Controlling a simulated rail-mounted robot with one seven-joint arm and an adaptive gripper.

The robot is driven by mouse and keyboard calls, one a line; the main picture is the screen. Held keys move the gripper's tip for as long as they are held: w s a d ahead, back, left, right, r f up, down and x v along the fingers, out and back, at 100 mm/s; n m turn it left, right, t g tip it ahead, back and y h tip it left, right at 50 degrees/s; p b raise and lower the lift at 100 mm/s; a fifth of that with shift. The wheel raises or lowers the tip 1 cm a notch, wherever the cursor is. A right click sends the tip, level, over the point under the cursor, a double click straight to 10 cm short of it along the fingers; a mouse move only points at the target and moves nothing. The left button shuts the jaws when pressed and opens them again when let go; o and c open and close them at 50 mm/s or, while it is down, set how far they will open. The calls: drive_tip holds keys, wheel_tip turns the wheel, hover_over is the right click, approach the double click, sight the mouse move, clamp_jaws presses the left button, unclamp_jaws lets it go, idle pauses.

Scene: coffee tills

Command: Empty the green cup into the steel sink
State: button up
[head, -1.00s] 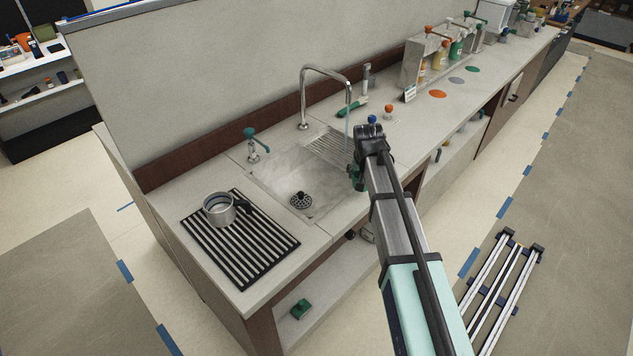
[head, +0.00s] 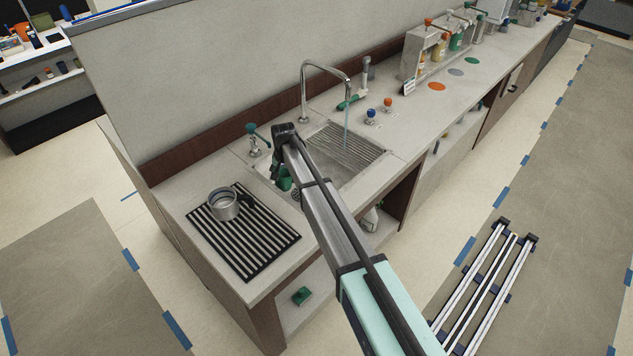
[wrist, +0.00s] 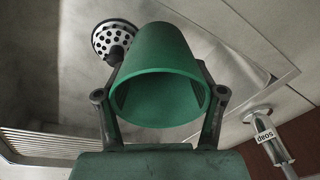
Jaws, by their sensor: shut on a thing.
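My gripper (head: 284,152) is shut on the green cup (head: 284,180) over the left part of the steel sink (head: 345,172). In the wrist view, my gripper (wrist: 160,95) has one finger on each side of the green cup (wrist: 160,62). The cup's wide mouth faces the wrist camera and its narrower end points away. I see no liquid in the visible inside, but its depth is dark. The sink floor (wrist: 75,75) with a perforated drain strainer (wrist: 115,38) lies behind the cup. In the head view my arm hides part of the sink.
A thin water stream (head: 347,118) falls from the tall tap (head: 304,95). A soap pump (head: 255,143) stands at the sink's back left. A metal jug (head: 224,205) stands on the striped drain mat (head: 255,245) at left. Blue and red knobs (head: 387,103) are right of the tap.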

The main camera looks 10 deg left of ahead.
drive_tip(key=d+y+b, duration=0.2)
drive_tip(key=shift+s+d+r+y, duration=0.15)
drive_tip(key=shift+d+r+y, duration=0.1)
drive_tip(key=shift+r+y, duration=0.15)
drive_tip(key=d+y+b, duration=0.1)
drive_tip(key=d+r+y+b, duration=0.1)
drive_tip(key=y+b, duration=0.1)
drive_tip(key=shift+d+r+y+b, duration=0.2)
drive_tip(key=shift+d+y+b, duration=0.1)
drive_tip(key=shift+d, duration=0.1)
drive_tip(key=y+b, duration=0.1)
drive_tip(key=r+y+b, duration=0.1)
drive_tip(key=y+b, duration=0.1)
drive_tip(key=shift+d+r+m, duration=0.2)
drive_tip(key=shift+r+m, duration=0.1)
drive_tip(key=shift+d+r+t+y+b, duration=0.15)
drive_tip(key=shift+r+y+b, duration=0.2)
drive_tip(key=shift+y+b, duration=0.65)
drive_tip(key=shift+d+r+t+y+b, duration=0.15)
drive_tip(key=shift+r+y+b, duration=0.15)
drive_tip(key=shift+y+b, duration=0.7)
idle(1.3)
drive_tip(key=shift+d+r+b, duration=0.15)
drive_tip(key=shift+d+b, duration=0.1)
drive_tip(key=shift+b, duration=0.75)
drive_tip(key=shift+d+b, duration=0.1)
drive_tip(key=shift+b, duration=0.25)
drive_tip(key=shift+d+r+m+y+b, duration=0.25)
drive_tip(key=shift+d+y+b, duration=0.35)
drive_tip(key=shift+b, duration=0.9)
